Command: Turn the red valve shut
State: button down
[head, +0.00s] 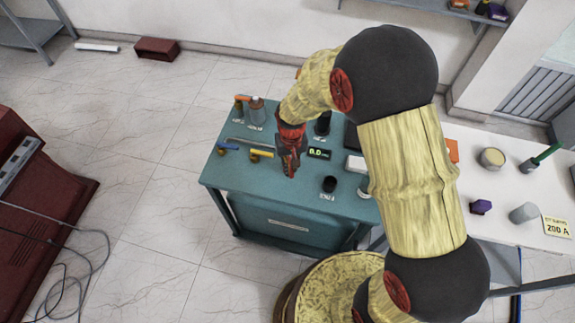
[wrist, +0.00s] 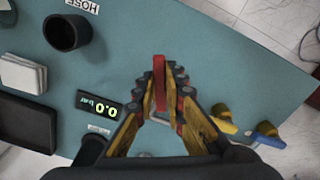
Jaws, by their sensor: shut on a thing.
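The teal workbench (head: 225,175) stands under my arm. My gripper (head: 290,172) points down over the bench top. In the wrist view my gripper (wrist: 161,78) has its fingers closed on the red valve handle (wrist: 159,92), a narrow red bar that lies between the fingertips. The valve's body is mostly hidden by the fingers. In the head view I cannot tell the red handle apart from my gripper's red parts.
A yellow-handled valve (head: 261,153) and a blue-handled valve (head: 229,146) are left of my gripper. A lit gauge (wrist: 99,104) reads 0.0 bar. A black cup (head: 329,184) stands to the right.

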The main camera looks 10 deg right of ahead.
jog(key=n, duration=0.1)
jog(key=d+n, duration=0.1)
jog(key=shift+w+d+n, duration=0.1)
jog(key=shift+w+n, duration=0.05)
jog(key=shift+n, duration=0.25)
jog(key=n, duration=0.1)
jog(key=d+n, duration=0.1)
jog(key=n, duration=0.1)
jog(key=shift+w+d+r+n+p, duration=0.1)
jog(key=shift+w+n+p, duration=0.2)
jog(key=shift+w, duration=0.1)
jog(key=n, duration=0.1)
jog(key=w+d+n, duration=0.1)
jog(key=n, duration=0.1)
jog(key=shift+w+d+n, duration=0.1)
jog(key=shift+w+n, duration=0.15)
jog(key=shift+n, duration=0.6)
jog(key=shift+w+d+n, duration=0.1)
jog(key=shift+w+n, duration=0.15)
jog(key=shift+n, duration=0.6)
jog(key=shift+w, duration=0.1)
jog(key=c, duration=1.8)
grip_release()
jog(key=shift+c, duration=0.2)
